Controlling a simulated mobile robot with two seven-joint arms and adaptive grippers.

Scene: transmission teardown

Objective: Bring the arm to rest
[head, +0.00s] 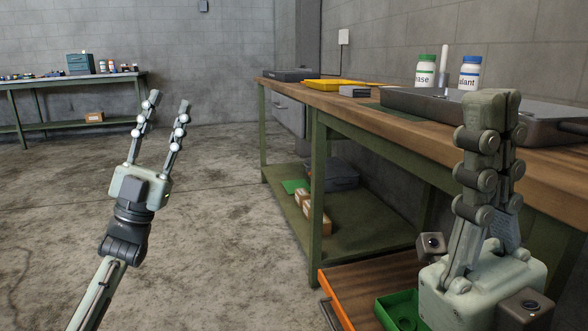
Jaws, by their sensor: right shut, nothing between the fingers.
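My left gripper (170,103) is raised over the open floor at the left, pointing up, with its two fingers spread apart and nothing between them. My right gripper (492,98) is upright at the right, close to the camera. Its fingers are together with nothing held. It stands in front of the workbench (345,99) and hides part of the bench top and the dark grey tray (425,104) on it.
On the bench stand a green-capped bottle (426,71), a blue-capped bottle (469,73) and a yellow tray (325,84). A green bin (396,308) and an orange-edged surface (345,298) lie low at the right. A second table (60,82) stands far left. The floor (215,220) between is clear.

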